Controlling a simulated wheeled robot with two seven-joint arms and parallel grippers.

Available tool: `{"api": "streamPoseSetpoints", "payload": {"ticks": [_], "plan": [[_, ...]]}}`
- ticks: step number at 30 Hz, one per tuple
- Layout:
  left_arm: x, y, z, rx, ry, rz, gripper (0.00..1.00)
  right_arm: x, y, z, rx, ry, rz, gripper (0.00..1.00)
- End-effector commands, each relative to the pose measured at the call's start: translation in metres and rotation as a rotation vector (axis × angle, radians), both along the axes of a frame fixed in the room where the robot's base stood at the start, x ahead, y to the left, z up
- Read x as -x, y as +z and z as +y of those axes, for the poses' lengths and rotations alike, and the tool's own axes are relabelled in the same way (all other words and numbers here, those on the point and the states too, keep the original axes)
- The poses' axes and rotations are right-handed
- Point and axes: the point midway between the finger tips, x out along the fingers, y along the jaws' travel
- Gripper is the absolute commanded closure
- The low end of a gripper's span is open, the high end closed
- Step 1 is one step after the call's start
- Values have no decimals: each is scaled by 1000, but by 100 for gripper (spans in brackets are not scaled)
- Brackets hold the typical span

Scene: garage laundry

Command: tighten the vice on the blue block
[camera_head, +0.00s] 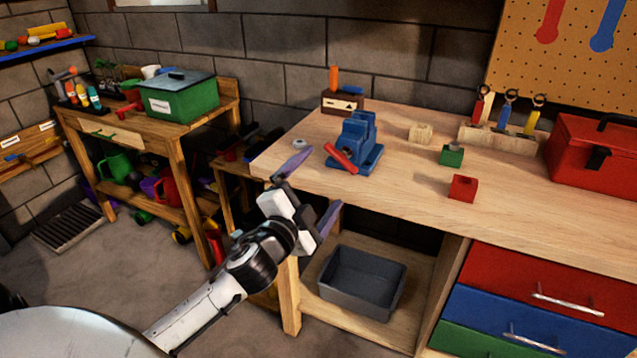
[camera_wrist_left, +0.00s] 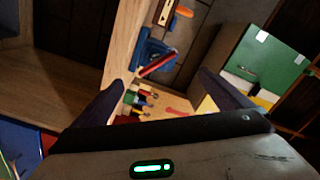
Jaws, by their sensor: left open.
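The blue vice (camera_head: 367,155) stands on the wooden workbench near its left end, with a red handle (camera_head: 340,158) on its front side. The vice (camera_wrist_left: 145,50) and its red handle (camera_wrist_left: 158,64) also show in the left wrist view. I cannot make out a separate blue block from the blue body and jaws of the vice. My left gripper (camera_head: 311,190) is open and empty, at the left front corner of the bench. It is to the lower left of the handle and apart from it. My right gripper is not in view.
On the workbench (camera_head: 400,190) are a wooden block (camera_head: 420,133), a green block (camera_head: 451,155), a red block (camera_head: 463,188), a tool rack (camera_head: 500,138) and a red toolbox (camera_head: 592,155). A grey bin (camera_head: 362,282) is on the shelf below. The bench front is mostly clear.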

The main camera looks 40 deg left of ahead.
Motion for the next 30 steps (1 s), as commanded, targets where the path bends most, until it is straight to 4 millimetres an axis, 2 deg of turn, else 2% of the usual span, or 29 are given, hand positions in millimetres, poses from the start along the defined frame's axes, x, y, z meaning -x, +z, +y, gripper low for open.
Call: {"api": "streamPoseSetpoints", "payload": {"ticks": [21, 30], "plan": [[1, 0, 0, 0, -1, 0, 3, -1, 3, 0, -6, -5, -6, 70], [60, -3, -15, 2, 0, 2, 3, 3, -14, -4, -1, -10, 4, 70]]}}
